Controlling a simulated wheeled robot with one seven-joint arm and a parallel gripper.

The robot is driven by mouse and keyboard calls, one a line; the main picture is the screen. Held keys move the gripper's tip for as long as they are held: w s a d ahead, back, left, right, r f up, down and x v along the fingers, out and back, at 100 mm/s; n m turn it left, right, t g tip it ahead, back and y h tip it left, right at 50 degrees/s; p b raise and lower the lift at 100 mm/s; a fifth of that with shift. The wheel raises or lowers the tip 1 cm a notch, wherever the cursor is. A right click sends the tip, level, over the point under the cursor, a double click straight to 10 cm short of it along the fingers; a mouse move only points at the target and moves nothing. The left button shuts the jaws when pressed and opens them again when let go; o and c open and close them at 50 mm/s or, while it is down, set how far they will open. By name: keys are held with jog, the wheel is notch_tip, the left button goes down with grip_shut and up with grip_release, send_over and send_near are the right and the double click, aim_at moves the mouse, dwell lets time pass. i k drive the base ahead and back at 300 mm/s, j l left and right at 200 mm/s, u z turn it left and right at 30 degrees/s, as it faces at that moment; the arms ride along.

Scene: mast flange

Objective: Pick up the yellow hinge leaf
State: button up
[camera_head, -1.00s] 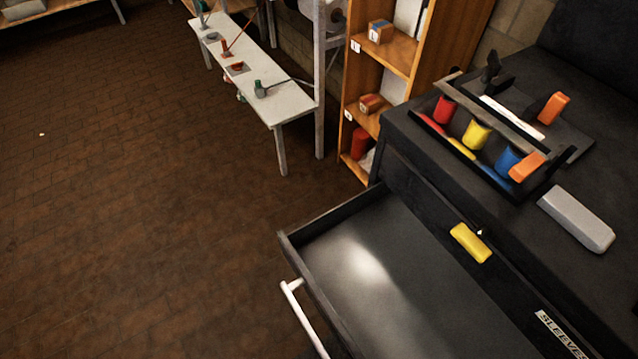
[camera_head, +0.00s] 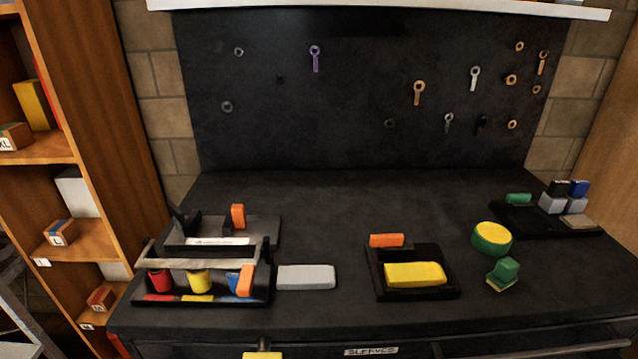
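Two yellow pieces are in view, and I cannot tell for sure which is the hinge leaf. One yellow block (camera_head: 414,274) lies in a small black tray (camera_head: 450,293) on the dark workbench, with an orange block (camera_head: 386,240) behind it. Another yellow piece (camera_head: 262,355) is cut off at the bottom edge, at the bench's front. My gripper is not in view.
A black caddy (camera_head: 205,299) with red, yellow and blue cups stands left on the bench (camera_head: 335,215), beside a grey block (camera_head: 306,277). A green-yellow disc (camera_head: 491,238) and green block (camera_head: 503,272) lie right. A pegboard (camera_head: 350,110) rises behind.

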aim_at(408, 274)
jog(key=k+j, duration=0.1)
jog(key=k, duration=0.8)
jog(key=i+j, duration=0.55)
jog(key=i+j+z, duration=0.15)
jog(key=i+j, duration=0.35)
jog(key=j, duration=0.15)
